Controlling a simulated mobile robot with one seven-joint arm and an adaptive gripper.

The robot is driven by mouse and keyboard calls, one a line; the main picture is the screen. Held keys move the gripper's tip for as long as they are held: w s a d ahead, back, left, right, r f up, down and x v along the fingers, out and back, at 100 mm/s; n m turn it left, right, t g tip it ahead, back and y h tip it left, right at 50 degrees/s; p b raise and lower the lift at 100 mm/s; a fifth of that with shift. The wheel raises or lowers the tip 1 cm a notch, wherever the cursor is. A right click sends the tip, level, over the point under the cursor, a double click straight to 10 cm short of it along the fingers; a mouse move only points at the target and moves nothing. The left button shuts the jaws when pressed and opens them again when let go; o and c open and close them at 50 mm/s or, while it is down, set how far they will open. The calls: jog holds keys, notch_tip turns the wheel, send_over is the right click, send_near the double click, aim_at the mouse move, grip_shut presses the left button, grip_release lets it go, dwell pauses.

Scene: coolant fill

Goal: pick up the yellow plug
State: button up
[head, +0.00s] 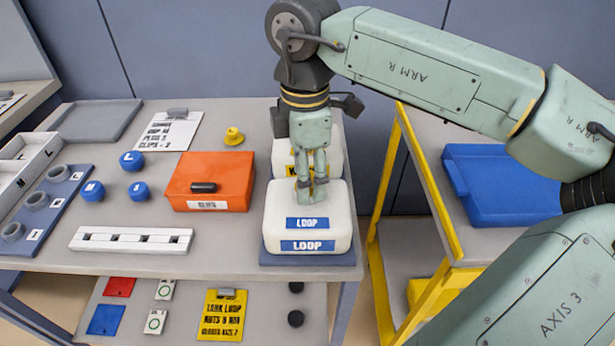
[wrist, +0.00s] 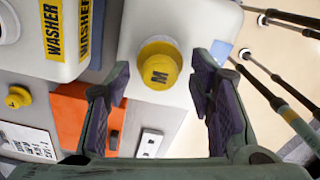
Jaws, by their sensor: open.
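A round yellow plug marked M (wrist: 158,65) sits on top of the white LOOP tank (head: 307,216). In the wrist view it lies between and beyond the fingertips of my gripper (wrist: 160,75), which are spread with clear room on both sides. In the head view my gripper (head: 311,184) points down over the LOOP tank and mostly hides this plug. A smaller yellow plug (head: 233,136) stands on the grey table behind the orange box, away from my gripper. It also shows at the left of the wrist view (wrist: 17,97). My gripper is open and empty.
A white WASHER tank (wrist: 75,35) stands right behind the LOOP tank. The orange box (head: 208,178), several blue caps (head: 131,161) and a white slotted strip (head: 131,239) are to the left. A yellow-framed cart with a blue tray (head: 505,185) is at right.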

jog(key=c, duration=0.9)
